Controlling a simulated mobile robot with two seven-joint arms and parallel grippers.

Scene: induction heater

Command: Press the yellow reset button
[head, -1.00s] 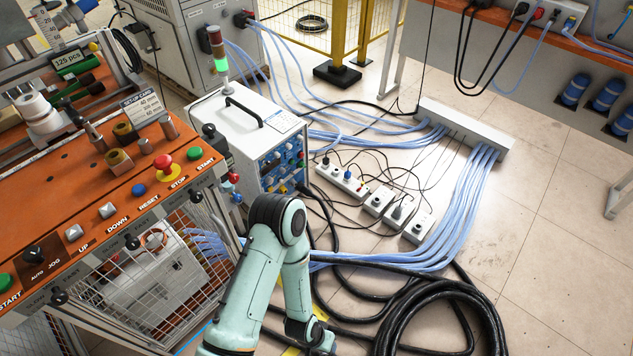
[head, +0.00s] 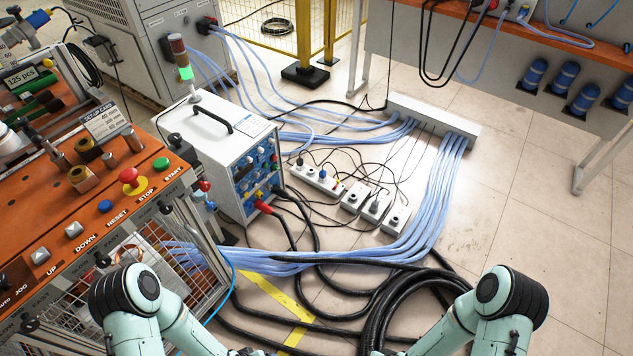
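The orange control panel (head: 60,222) is at the left in the head view. The button at the RESET label is a blue button (head: 105,207); I see no yellow button cap. A red mushroom button (head: 129,176) on a yellow collar (head: 135,188) stands by the STOP label, and a green button (head: 161,164) by START. Grey square buttons (head: 73,230) sit by DOWN and UP. My two arms come in at the bottom, the left one below the panel, the right one at lower right. Both arms run out of the bottom edge, and neither gripper's fingers can be seen. Nothing touches the buttons.
A white power unit (head: 213,150) with a handle stands beside the panel. Blue cables (head: 420,215), black hoses (head: 385,310) and power strips (head: 330,182) lie on the floor. A wire-mesh guard (head: 165,255) is below the panel. An orange-topped bench (head: 540,35) is at upper right.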

